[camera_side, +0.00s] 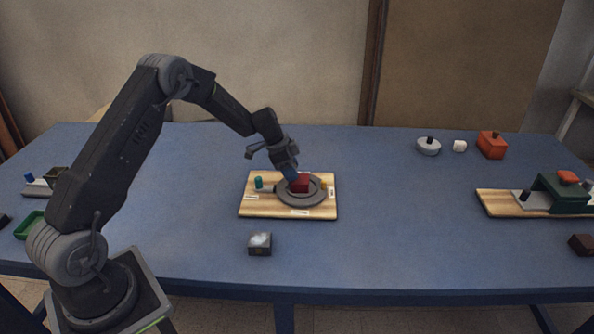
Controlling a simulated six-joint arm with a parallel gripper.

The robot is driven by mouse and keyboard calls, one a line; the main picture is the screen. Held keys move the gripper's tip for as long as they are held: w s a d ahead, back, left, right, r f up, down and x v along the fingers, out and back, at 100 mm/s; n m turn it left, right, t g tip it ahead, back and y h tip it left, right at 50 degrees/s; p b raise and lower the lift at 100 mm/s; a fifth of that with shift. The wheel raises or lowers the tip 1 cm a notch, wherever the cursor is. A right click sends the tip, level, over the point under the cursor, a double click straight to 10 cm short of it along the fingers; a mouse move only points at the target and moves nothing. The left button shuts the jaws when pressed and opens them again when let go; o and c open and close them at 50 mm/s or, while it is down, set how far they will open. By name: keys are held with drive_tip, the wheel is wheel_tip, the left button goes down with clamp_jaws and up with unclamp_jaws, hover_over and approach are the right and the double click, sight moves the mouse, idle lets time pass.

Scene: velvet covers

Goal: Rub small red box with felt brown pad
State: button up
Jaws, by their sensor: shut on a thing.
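The small red box (301,184) sits on a round grey plate (318,199) fixed to a light wooden board (257,208). My gripper (289,168) points down from the upper left, just above and beside the red box. It is shut on a small blue piece (291,174), which looks like a handle. What lies under the blue piece is mostly hidden by the gripper and the box, so I cannot tell if it is the brown felt pad or if it touches the box. A dark brown block (581,244) lies at the table's right edge.
A teal peg (258,183) stands left of the plate. A dark block with a white top (260,244) lies in front of the board. A green fixture (562,195) stands on a board at right. A grey round piece (428,147) and orange block (491,145) are behind.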

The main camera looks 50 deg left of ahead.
drive_tip(key=shift+r, duration=3.75)
